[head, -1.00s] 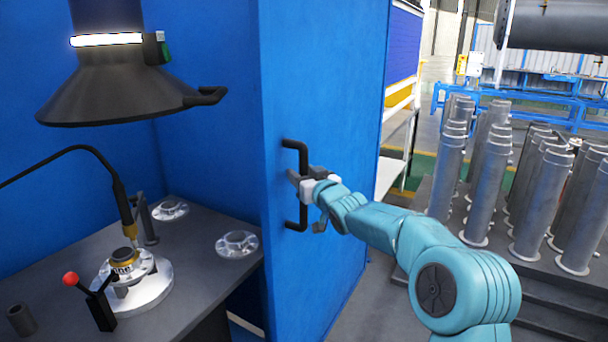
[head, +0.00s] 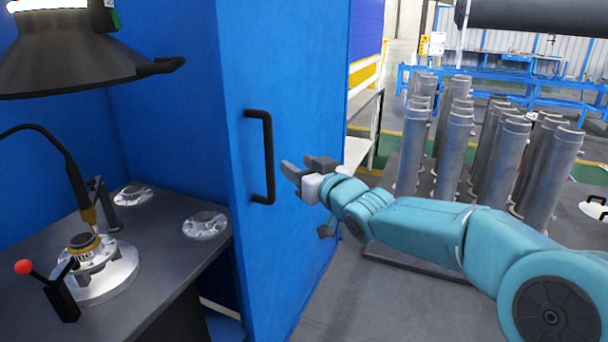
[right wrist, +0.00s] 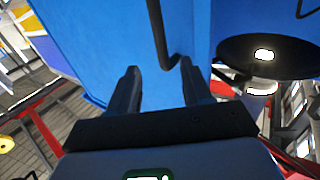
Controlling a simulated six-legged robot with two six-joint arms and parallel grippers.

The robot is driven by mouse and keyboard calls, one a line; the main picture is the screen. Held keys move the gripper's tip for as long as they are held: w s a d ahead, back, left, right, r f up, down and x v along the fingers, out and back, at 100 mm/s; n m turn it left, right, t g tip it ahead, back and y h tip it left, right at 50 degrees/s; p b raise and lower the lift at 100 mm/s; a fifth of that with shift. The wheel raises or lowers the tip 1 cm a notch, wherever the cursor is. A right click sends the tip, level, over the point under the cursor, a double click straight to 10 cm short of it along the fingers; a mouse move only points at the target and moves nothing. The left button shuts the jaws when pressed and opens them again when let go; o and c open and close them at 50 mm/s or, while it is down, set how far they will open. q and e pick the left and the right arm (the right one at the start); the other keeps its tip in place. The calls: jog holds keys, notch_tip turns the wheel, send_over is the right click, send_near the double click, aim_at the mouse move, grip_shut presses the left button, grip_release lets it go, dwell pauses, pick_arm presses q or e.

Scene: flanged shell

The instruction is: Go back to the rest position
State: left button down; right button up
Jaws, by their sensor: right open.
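My right gripper (head: 298,176) is open and empty. It stands just to the right of the black handle (head: 268,158) on the blue cabinet panel (head: 300,90), apart from it in the head view. In the right wrist view the two open fingers (right wrist: 158,88) point at the blue panel, and the handle (right wrist: 158,35) shows beyond them. My left gripper is not in view.
To the left, a dark worktable (head: 150,255) carries a round fixture (head: 105,275), a red-knobbed lever (head: 50,285) and flanged parts (head: 205,225). A black hood (head: 80,65) hangs above. Several grey flanged tubes (head: 455,150) stand at the right. Floor between is clear.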

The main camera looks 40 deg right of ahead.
jog(key=shift+s+a, duration=0.1)
jog(key=shift+s, duration=0.55)
